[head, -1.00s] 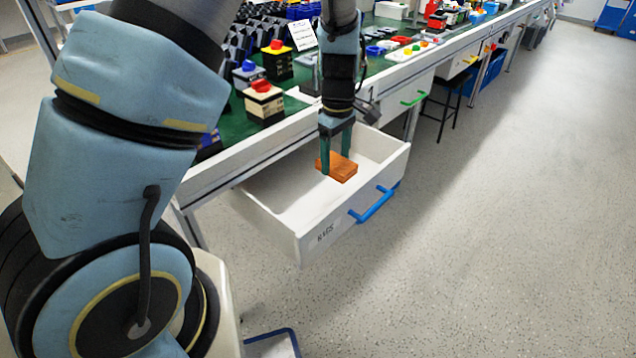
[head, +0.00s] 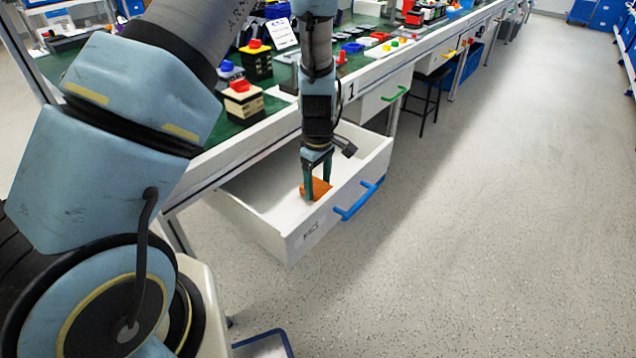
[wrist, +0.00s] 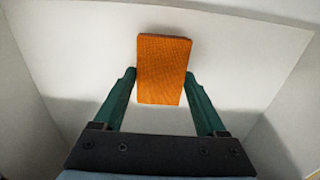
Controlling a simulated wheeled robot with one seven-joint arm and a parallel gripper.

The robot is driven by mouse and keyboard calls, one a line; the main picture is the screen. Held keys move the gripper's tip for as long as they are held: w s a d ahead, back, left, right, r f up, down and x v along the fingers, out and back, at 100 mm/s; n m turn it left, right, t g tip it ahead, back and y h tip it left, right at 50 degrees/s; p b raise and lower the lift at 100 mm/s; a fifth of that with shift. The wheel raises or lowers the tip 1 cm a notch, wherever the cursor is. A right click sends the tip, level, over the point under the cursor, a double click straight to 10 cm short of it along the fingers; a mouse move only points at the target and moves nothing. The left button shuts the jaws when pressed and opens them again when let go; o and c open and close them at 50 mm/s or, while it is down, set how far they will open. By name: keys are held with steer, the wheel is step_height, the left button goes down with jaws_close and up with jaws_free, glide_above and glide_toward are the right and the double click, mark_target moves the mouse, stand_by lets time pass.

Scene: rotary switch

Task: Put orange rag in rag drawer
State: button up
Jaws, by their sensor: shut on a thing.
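The orange rag (head: 315,188), a folded rectangular block, is between the fingers of my gripper (head: 317,190). In the wrist view the rag (wrist: 164,70) sits between the two green fingers, which press its sides. The white rag drawer (head: 350,192) is pulled open under the table. It has a blue handle (head: 360,199) and a dark label on its front. My gripper points down inside the drawer opening, near its front wall. I cannot tell whether the rag touches the drawer floor. In the wrist view the pale drawer floor (wrist: 75,70) lies behind the rag.
The green-topped workbench (head: 240,131) above the drawer carries rotary switches, including one with a red knob (head: 240,87), and other parts. A closed drawer with a green handle (head: 395,93) and a black stool (head: 432,88) are farther along. The floor at right is clear.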

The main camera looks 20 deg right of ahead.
mark_target(318, 187)
steer(key=o, duration=1.2)
steer(key=shift+o, duration=0.2)
step_height(318, 187, up, 12)
steer(key=shift+p, duration=0.4)
